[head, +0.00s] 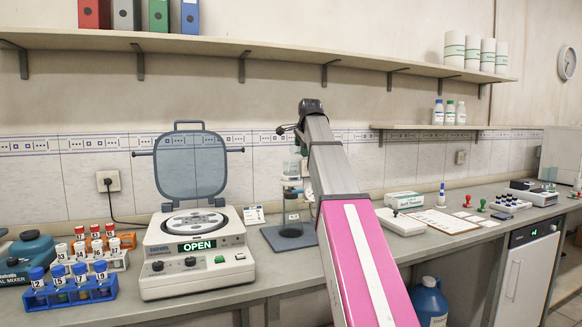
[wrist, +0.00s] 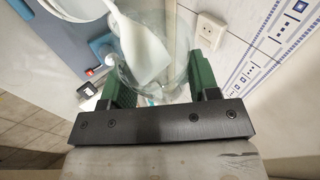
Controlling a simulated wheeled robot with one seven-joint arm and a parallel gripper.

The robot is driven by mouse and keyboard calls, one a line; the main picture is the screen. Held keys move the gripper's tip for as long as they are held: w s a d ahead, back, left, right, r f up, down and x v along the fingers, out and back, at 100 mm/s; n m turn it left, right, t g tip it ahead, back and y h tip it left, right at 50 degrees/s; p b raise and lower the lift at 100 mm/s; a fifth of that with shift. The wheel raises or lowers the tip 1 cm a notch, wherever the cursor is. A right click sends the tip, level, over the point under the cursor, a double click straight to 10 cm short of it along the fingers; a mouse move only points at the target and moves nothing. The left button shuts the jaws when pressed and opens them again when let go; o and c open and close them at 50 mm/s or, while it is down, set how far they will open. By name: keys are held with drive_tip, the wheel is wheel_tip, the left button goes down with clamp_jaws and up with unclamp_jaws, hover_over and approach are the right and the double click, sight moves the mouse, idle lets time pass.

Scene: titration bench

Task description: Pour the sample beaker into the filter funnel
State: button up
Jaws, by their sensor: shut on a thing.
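My gripper (wrist: 153,68) has green fingers, shut on a clear glass beaker (wrist: 178,72) in the wrist view. The beaker lies between the fingers. A white shape (wrist: 147,50) shows in or through its glass; I cannot tell whether it is contents or something behind. In the head view my arm hides most of the gripper. A glass filter assembly (head: 291,215) stands on a dark base left of my arm. Pale glass (head: 293,165) shows above it, partly hidden; I cannot tell whether this is the funnel or the held beaker.
A centrifuge (head: 192,255) with its lid up reads OPEN left of the filter assembly. Racks of capped tubes (head: 72,290) stand further left. A white box (head: 403,200) and clipboard (head: 436,220) lie to the right. A shelf (head: 240,46) runs above.

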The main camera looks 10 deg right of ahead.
drive_tip(key=shift+s+a+r+n+t+h+p, duration=0.15)
drive_tip(key=shift+a+r+n+t+h+p, duration=0.15)
drive_tip(key=shift+h, duration=0.3)
drive_tip(key=shift+s+a+r+n+t+h+p, duration=0.1)
drive_tip(key=shift+s+a+r+t+h, duration=0.1)
drive_tip(key=shift+r+t+h, duration=0.3)
idle(1.1)
